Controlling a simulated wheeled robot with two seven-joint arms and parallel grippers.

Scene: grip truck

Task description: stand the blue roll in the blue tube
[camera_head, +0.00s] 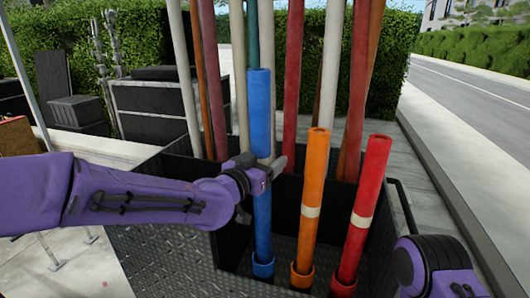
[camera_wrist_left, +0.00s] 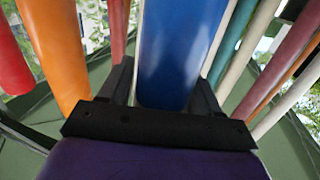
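The blue roll (camera_head: 260,110) stands nearly upright, its top well above the tops of the orange and red rolls. My left gripper (camera_head: 275,170) is shut on it around its middle; the left wrist view shows the blue roll (camera_wrist_left: 168,50) between the two fingers. The blue tube (camera_head: 263,266) is the short ring low in the black bin. The roll's lower end lines up with the tube and meets its rim in the picture; I cannot tell whether it is inside. Only a rounded wrist part of my right arm shows at the lower right; its fingers are out of sight.
The orange roll (camera_head: 313,180) and red roll (camera_head: 371,180) stand in matching rings to the right. Several tall poles (camera_head: 293,80) rise close behind. The bin (camera_head: 170,250) has dark textured walls and floor. Black cases (camera_head: 150,105) stand at the left; road lies right.

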